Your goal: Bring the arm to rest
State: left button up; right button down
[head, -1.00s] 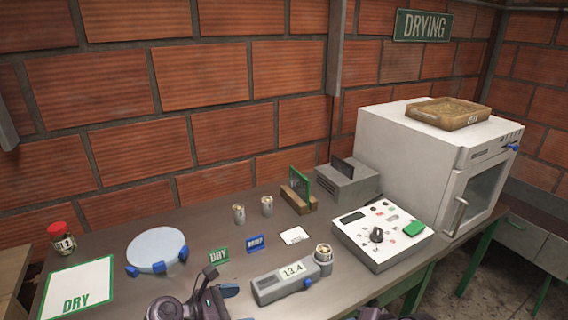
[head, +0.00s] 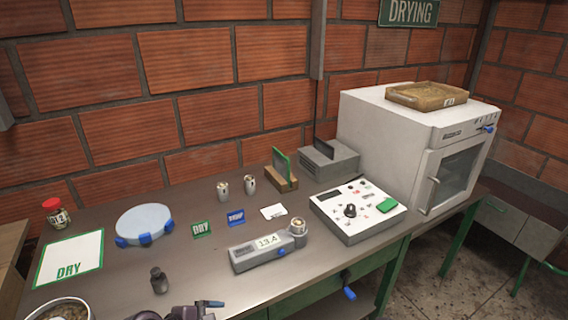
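Part of my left arm and gripper (head: 190,311) shows at the bottom edge of the head view, left of centre, in front of the table. It is dark, with a blue-tipped part pointing right, and is mostly cut off by the frame. The finger gap is not clear and I see nothing held in it. My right gripper is not in view. A small dark weight-like object (head: 159,281) stands on the table just behind the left gripper. The grey meter (head: 262,254), reading 13.4, lies to its right with a small cup (head: 298,226) at its end.
The table (head: 115,275) also holds a DRY mat (head: 70,258), a round blue-footed disc (head: 143,222), a red-lidded jar (head: 56,214), two metal cups, a control box (head: 357,211) and a white oven (head: 400,140). A round pan (head: 62,308) is at lower left.

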pick_arm(q)
jog(key=s+a+r+m+g+y, duration=0.1)
jog(key=s+a+r+m+y, duration=0.1)
jog(key=s+a+m+y, duration=0.55)
jog(key=s+a+r+m+g+y, duration=0.15)
jog(key=s+a+m, duration=0.35)
jog(key=s+m, duration=0.6)
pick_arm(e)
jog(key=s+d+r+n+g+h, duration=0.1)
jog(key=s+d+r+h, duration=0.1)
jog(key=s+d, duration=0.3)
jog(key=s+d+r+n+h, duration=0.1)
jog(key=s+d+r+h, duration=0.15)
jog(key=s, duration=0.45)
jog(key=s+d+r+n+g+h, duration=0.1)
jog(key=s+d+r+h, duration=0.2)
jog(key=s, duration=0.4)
pick_arm(q)
jog(key=w+f+n+t, duration=0.1)
jog(key=w+f+t, duration=0.5)
jog(key=f+t, duration=0.3)
jog(key=shift+d+f, duration=0.2)
jog(key=shift+f, duration=0.15)
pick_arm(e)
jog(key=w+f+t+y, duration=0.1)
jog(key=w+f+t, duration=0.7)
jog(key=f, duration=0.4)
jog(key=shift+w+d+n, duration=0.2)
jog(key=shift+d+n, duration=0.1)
